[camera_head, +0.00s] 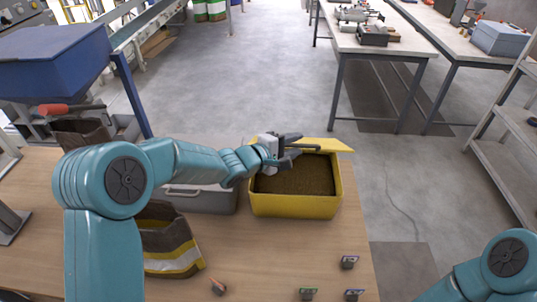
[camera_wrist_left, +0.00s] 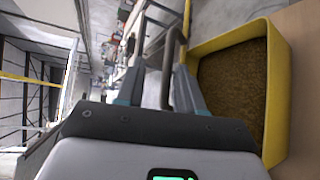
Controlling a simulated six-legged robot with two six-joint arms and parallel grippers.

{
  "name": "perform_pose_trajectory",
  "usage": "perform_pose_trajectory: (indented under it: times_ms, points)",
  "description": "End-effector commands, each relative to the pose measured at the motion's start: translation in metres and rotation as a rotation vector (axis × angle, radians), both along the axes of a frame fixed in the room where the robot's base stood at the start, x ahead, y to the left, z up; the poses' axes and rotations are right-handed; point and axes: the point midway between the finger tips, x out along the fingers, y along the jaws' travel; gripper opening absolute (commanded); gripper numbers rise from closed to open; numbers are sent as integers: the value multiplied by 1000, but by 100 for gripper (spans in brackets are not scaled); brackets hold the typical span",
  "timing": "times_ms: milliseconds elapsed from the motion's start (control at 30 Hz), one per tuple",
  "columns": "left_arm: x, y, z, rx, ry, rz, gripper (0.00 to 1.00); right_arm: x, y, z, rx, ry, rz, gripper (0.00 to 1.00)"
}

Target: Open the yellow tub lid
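The yellow tub (camera_head: 294,207) stands on the wooden table and is full of brown pellets (camera_head: 298,180). Its yellow lid (camera_head: 335,146) is swung up and back at the far edge, so the tub's top is uncovered. My left gripper (camera_head: 290,150) is at the lid, above the tub's far left side. In the left wrist view its fingers (camera_wrist_left: 160,88) are apart, with a dark bent handle (camera_wrist_left: 178,90) between them, closer to the right finger. The yellow tub also shows there at the right (camera_wrist_left: 277,100). My right arm shows at the bottom right; its gripper is out of view.
A grey lidded tub (camera_head: 205,200) stands left of the yellow one, behind my left arm. A brown bag with a yellow stripe (camera_head: 172,245) stands in front of it. Small tags (camera_head: 348,262) lie at the table's front right. A blue hopper (camera_head: 55,60) rises at left.

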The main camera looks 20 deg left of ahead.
Motion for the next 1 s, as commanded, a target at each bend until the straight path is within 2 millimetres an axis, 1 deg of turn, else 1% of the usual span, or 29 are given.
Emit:
perform_pose_trajectory:
  times_ms: [33,67,300,400,500,700,1000]
  points:
    - [-10,10,2,0,-4,4,36,0,0,-7,0,0,0,63]
    - [-17,14,3,-1,-3,4,36,0,0,-9,0,0,0,63]
    - [-67,50,19,0,-2,4,36,0,0,-16,0,0,0,63]
    - [-83,60,24,0,-1,3,36,0,0,-18,0,0,0,63]
    - [-93,68,28,0,-2,2,36,0,0,-17,0,0,0,63]
    - [-102,73,30,-1,1,0,36,0,0,-18,0,0,0,63]
    - [-102,73,30,-1,1,0,36,0,0,-18,0,0,0,63]
